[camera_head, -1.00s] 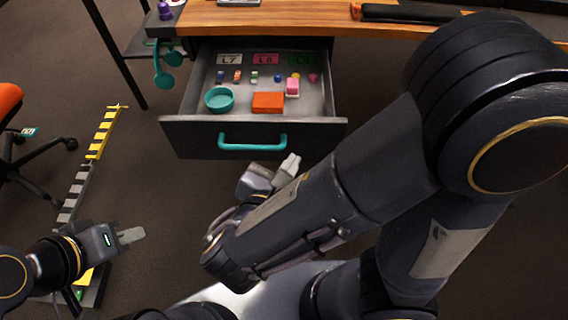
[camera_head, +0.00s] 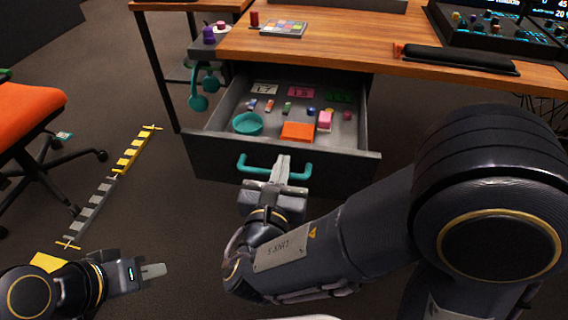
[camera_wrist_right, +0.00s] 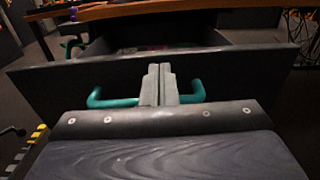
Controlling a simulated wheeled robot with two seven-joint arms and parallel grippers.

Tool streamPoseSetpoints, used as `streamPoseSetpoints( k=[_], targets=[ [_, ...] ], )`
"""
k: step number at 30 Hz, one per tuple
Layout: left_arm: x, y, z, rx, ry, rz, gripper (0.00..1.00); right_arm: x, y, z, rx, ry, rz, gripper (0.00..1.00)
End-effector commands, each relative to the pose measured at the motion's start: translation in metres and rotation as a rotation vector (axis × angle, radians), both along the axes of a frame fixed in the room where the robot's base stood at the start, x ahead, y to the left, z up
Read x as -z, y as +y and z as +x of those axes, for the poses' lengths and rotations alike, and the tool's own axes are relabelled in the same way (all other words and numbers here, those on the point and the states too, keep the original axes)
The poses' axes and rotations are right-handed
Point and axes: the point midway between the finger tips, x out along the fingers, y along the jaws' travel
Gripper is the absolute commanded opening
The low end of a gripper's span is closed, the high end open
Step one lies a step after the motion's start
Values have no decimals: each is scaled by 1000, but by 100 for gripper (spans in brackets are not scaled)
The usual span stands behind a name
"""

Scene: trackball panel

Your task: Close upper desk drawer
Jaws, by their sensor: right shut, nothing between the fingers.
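The upper desk drawer (camera_head: 215,166) is pulled out from under the wooden desk, with a dark front and a teal bar handle (camera_head: 298,174). In the right wrist view the shut fingers (camera_wrist_right: 158,84) overlap the handle (camera_wrist_right: 113,102) and point at the drawer front (camera_wrist_right: 235,80); contact is unclear. My left gripper (camera_head: 153,270) is low at left, away from the drawer.
The wooden desk top (camera_head: 340,55) carries a black wrist rest (camera_head: 460,58) and a control panel. Teal headphones (camera_head: 200,90) hang left of the drawer. An orange chair (camera_head: 28,112) stands at far left.

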Motion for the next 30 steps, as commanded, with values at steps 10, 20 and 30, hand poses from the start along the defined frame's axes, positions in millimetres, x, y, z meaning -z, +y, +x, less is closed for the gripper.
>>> streamPoseSetpoints(
  k=[10, 20, 30],
  targets=[
    [7, 0, 0, 0, 0, 0, 17, 0, -6, 20, 1, 0, 0, 0],
    [6, 0, 0, 0, 0, 0, 17, 0, -6, 21, 2, 1, 1, 0],
    [2, 0, 0, 0, 0, 0, 17, 0, -19, 60, 7, 1, 1, 0]
  ],
)
